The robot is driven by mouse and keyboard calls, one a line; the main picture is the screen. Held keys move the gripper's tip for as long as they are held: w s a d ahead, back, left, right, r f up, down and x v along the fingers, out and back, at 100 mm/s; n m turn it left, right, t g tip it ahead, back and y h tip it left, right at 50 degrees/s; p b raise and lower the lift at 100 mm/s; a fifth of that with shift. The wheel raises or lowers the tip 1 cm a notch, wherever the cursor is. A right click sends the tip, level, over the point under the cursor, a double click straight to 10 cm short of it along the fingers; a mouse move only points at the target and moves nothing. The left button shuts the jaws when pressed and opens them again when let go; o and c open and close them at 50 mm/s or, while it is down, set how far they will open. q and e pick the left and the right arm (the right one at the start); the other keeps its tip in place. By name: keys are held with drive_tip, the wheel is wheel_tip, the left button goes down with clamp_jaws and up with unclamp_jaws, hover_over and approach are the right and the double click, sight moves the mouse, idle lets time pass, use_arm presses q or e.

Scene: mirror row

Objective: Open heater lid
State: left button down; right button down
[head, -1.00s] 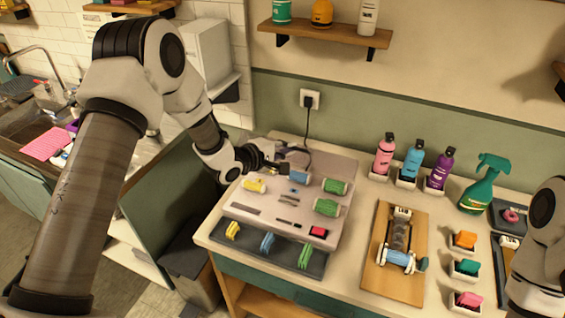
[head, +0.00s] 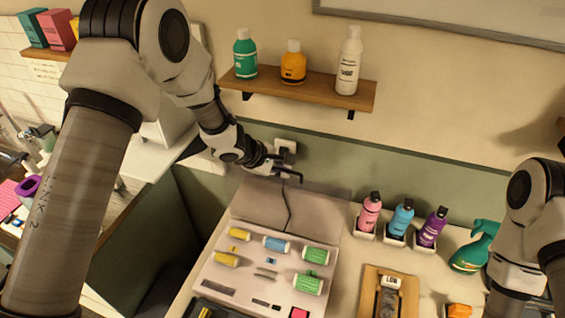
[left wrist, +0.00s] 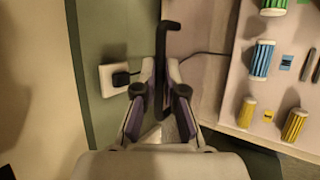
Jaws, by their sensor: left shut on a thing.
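The roller heater (head: 232,272) stands on the counter with its bed of yellow, blue and green rollers uncovered. Its see-through lid (head: 262,207) stands raised at the back edge, in front of the wall. My left gripper (head: 284,170) is at the lid's top edge, close to the wall outlet, shut on the dark lid handle. In the left wrist view the hooked black handle (left wrist: 161,65) lies between the fingers, and the rollers show at the right. My right arm shows at the right of the head view, but its gripper is out of frame.
A wall outlet (head: 286,146) with a black plug and cord is right beside my left gripper. A shelf (head: 300,88) with bottles hangs above. Pink, blue and purple bottles (head: 401,219) and a green spray bottle (head: 472,250) stand right of the heater.

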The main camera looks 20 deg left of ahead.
use_arm(q)
drive_tip(key=shift+w, duration=0.2)
use_arm(e)
drive_tip(key=shift+w, duration=0.35)
use_arm(q)
drive_tip(key=shift+s, duration=0.1)
use_arm(e)
drive_tip(key=shift+s, duration=0.1)
use_arm(q)
drive_tip(key=c, duration=1.2)
unclamp_jaws()
drive_tip(key=shift+c, duration=0.2)
drive_tip(key=shift+s+r, duration=0.1)
drive_tip(key=shift+r, duration=0.05)
use_arm(e)
drive_tip(key=shift+s+r, duration=0.1)
use_arm(q)
drive_tip(key=v, duration=1.1)
drive_tip(key=shift+r, duration=0.3)
drive_tip(key=shift+a, duration=0.15)
drive_tip(key=shift+s, duration=0.2)
